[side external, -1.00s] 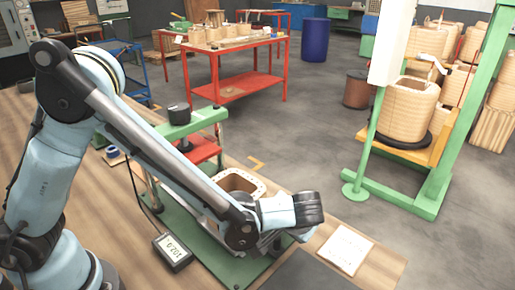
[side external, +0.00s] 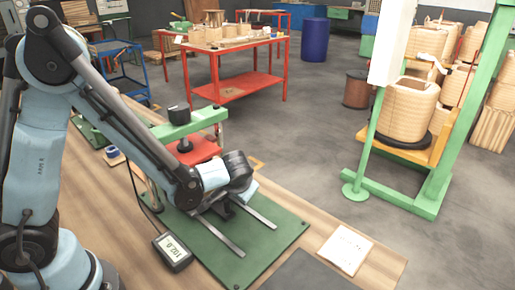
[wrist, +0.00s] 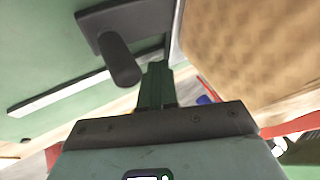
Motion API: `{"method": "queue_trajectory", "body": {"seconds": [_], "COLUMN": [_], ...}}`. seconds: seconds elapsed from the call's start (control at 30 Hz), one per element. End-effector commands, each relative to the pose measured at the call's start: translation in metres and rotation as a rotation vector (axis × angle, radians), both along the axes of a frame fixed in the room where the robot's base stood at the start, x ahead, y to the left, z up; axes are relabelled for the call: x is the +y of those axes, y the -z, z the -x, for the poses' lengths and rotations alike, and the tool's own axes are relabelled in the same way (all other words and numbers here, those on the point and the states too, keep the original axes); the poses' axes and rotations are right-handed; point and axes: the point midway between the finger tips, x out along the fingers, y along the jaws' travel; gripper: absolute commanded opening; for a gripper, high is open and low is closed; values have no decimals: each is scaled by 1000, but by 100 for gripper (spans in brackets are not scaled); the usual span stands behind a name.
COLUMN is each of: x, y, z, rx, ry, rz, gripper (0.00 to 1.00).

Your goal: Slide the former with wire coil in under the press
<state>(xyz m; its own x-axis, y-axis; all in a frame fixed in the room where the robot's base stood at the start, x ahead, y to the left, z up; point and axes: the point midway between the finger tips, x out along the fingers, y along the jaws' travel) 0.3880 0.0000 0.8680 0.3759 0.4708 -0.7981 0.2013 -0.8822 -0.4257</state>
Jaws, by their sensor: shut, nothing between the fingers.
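The press shows in the side view, with a green crossbeam (side external: 190,126) and a red plate (side external: 196,152) below it. Two metal rails (side external: 222,239) run out from it over a green base (side external: 278,240). My gripper (wrist: 157,85) is shut and empty; in the side view it is low over the rails, at the press's front. The former with wire coil (wrist: 250,45) fills the upper right of the wrist view, close beside my fingertips; I cannot tell whether they touch. In the side view my arm hides it. A dark plate with a round post (wrist: 122,60) is left of the fingers.
A readout box (side external: 173,252) stands at the base's left edge. A paper sheet (side external: 343,249) and a dark mat (side external: 305,272) lie to the right. The front part of the rails is clear.

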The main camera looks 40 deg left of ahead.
Motion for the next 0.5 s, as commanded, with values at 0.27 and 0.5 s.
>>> {"method": "queue_trajectory", "body": {"seconds": [0.27, 0.5], "x": [29, 34], "y": [0, 0], "z": [0, 0], "rx": [1, 0], "ry": [0, -3], "rz": [0, -3], "gripper": [0, 0]}}
